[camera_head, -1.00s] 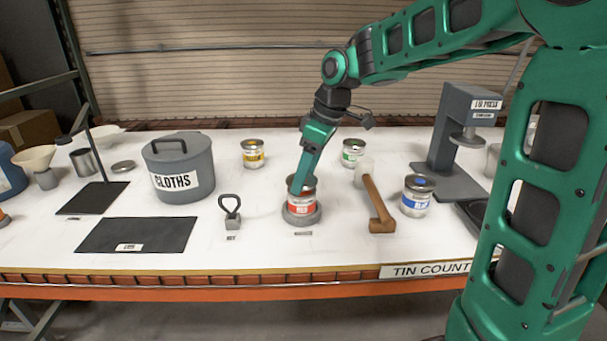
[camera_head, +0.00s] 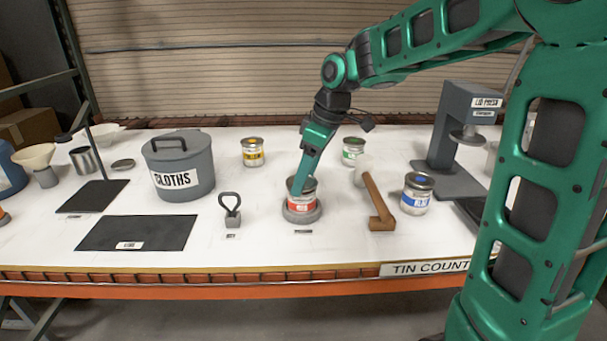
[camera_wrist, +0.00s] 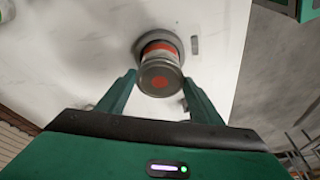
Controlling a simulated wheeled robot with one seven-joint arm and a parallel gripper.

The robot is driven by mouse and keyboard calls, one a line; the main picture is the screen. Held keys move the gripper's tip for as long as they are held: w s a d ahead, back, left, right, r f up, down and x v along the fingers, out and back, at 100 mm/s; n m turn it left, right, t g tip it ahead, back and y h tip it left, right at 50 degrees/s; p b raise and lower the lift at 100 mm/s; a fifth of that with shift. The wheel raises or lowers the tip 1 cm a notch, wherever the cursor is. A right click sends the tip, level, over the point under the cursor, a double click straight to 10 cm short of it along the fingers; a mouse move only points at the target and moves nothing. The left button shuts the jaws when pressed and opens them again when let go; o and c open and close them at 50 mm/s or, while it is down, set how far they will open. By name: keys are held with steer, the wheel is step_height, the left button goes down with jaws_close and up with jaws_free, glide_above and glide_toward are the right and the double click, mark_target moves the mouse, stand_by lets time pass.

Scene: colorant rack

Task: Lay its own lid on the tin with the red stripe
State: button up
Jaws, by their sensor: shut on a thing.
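The tin with the red stripe (camera_head: 302,205) stands upright on a round grey base at the middle of the table; it also shows in the wrist view (camera_wrist: 160,50). A grey metal lid with a red dot (camera_wrist: 160,81) is at the tin's mouth, between my fingertips. My gripper (camera_head: 299,190) points down at the tin's top and is shut on this lid; its two fingers also show in the wrist view (camera_wrist: 160,88). The fingers hide part of the rim, so I cannot tell whether the lid sits fully flat.
Yellow (camera_head: 253,155) and green (camera_head: 352,153) tins stand behind. A hook-topped weight (camera_head: 231,212), dark mat (camera_head: 138,232) and cloths bin (camera_head: 178,170) are left. The lid press (camera_head: 462,130) is at right.

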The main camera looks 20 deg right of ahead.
steer(key=shift+f, duration=0.1)
steer(key=o, duration=1.1)
steer(key=v, duration=1.1)
steer(key=s+d+f+m+h, duration=0.1)
steer(key=s+d+f+m, duration=0.3)
steer(key=s, duration=0.5)
steer(key=s+d+f+m+g, duration=0.1)
steer(key=s+d+f+m, duration=0.4)
steer(key=s, duration=0.5)
steer(key=s+d+f+m+g+h, duration=0.1)
steer(key=s+d+f+m, duration=0.4)
steer(key=s, duration=0.5)
steer(key=shift+d+f+m+h, duration=0.1)
steer(key=shift+f+m+h, duration=0.05)
steer(key=shift+f+m, duration=0.45)
steer(key=shift+d+f+m+h, duration=0.15)
steer(key=shift+f+m, duration=0.35)
steer(key=shift+f, duration=0.2)
